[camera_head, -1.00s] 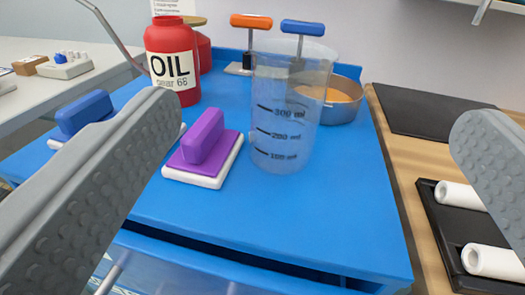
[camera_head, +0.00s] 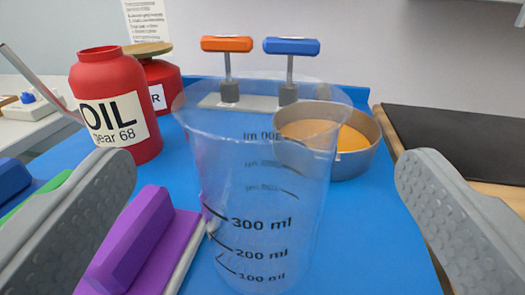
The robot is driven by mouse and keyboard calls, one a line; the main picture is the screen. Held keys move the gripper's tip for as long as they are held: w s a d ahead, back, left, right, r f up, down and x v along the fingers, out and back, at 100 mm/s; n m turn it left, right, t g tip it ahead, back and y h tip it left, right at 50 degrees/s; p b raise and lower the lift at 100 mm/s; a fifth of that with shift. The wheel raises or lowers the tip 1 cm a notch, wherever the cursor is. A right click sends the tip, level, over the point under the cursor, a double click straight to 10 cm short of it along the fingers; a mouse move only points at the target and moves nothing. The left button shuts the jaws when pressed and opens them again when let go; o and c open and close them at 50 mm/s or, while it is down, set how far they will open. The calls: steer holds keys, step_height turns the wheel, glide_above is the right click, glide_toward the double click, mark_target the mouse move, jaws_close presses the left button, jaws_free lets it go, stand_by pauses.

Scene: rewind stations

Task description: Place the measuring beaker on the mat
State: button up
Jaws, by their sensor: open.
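The measuring beaker (camera_head: 262,215) is clear, with black ml markings, and stands upright on a blue surface (camera_head: 385,235). It is centred in the view, between the two grey fingers of my gripper (camera_head: 262,180). The gripper is open, with a gap between each finger and the beaker. A flat black panel (camera_head: 460,140) lies on the wooden surface at the right; I cannot tell whether it is the mat.
A purple-handled block (camera_head: 130,240) lies close left of the beaker. A red OIL bottle (camera_head: 115,105) stands behind left. A metal pan (camera_head: 345,145) with orange contents and a stand with orange and blue handles (camera_head: 290,72) are behind the beaker.

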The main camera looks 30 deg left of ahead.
mark_target(263, 105)
steer(key=shift+f+x, duration=0.15)
steer(key=shift+x, duration=1.45)
steer(key=shift+f+x, duration=0.1)
steer(key=shift+x, duration=1.55)
steer(key=shift+s, duration=0.1)
steer(key=c, duration=1.2)
